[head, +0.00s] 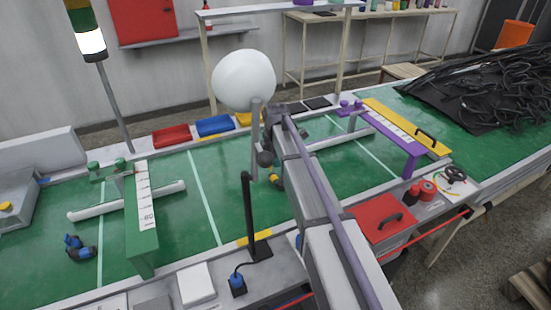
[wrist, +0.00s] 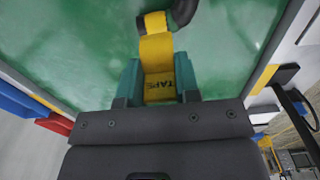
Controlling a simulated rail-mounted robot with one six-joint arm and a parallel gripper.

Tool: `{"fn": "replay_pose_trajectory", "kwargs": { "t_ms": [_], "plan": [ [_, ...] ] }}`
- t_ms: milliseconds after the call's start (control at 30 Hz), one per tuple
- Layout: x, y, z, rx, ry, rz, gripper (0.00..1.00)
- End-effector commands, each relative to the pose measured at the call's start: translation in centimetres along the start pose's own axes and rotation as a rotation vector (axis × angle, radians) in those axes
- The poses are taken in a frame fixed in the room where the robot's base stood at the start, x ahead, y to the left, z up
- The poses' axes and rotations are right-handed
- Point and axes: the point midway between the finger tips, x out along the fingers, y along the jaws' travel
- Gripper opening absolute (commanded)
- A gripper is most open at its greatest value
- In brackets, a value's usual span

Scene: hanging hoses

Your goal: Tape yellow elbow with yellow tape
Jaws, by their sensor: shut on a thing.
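My gripper (wrist: 158,80) has teal fingers and is shut on a yellow tape piece (wrist: 157,56) marked "TAPE". The tape extends forward from between the fingers. At the top of the wrist view is a black elbow with a yellow band, the yellow elbow (wrist: 155,22). The tape's far end meets or overlaps this band; I cannot tell whether it is stuck. In the head view the yellow elbow (head: 275,181) is a small yellow and dark shape on the green table, partly hidden by my arm. The gripper's fingers are hard to make out there.
A blue-banded elbow (head: 78,248) lies at the left. A green measuring stand (head: 142,215) and a purple one (head: 405,140) flank the middle. Red (head: 170,136) and blue (head: 214,126) bins line the back edge. A black post (head: 250,215) stands near the front edge.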

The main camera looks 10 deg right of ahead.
Motion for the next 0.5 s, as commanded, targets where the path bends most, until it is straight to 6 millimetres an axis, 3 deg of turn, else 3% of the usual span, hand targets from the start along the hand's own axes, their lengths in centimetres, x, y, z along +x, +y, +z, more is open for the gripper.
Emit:
{"fn": "replay_pose_trajectory", "kwargs": {
  "t_ms": [500],
  "plan": [
    [3.0,0.0,0.0,0.001,0.000,0.000,0.07]
  ]
}}
